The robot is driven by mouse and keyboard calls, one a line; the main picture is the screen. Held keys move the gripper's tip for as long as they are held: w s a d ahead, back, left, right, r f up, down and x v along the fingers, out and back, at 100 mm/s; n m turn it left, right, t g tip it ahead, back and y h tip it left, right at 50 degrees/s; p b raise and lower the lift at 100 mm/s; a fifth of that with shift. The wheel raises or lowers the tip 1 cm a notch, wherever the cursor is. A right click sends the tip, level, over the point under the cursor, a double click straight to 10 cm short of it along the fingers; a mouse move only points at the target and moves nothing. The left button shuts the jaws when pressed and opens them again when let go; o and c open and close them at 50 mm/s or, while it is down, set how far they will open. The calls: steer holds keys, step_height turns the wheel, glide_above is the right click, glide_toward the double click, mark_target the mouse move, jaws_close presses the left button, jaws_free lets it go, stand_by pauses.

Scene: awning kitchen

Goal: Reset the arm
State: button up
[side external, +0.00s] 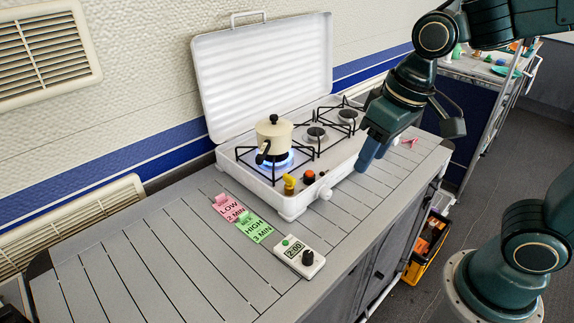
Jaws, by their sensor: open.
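My gripper (368,154) hangs at the right, by the front right part of the white camping stove (290,201). Its fingers point down and to the left, and I see nothing held between them. A cream pot (274,138) with a dark lid knob and a dark handle stands on the left burner, over a blue flame (281,160). The stove's white lid (262,75) stands open behind it. A yellow knob (290,184), an orange-red knob (309,176) and a white knob (325,193) are on the stove's front. My gripper partly hides the stove's right end.
A pink LOW 2 MIN card (229,207), a green HIGH 3 MIN card (253,227) and a white timer reading 2:00 (299,257) lie on the slatted counter (140,262). The counter's left part is clear. A yellow-black crate (427,249) stands on the floor at right.

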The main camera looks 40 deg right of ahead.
steer(key=s+d+r+t, duration=0.2)
steer(key=s+d, duration=0.3)
steer(key=s, duration=0.3)
steer(key=shift+d+r+t+h, duration=0.3)
steer(key=shift+r+t, duration=0.1)
steer(key=shift+r, duration=0.15)
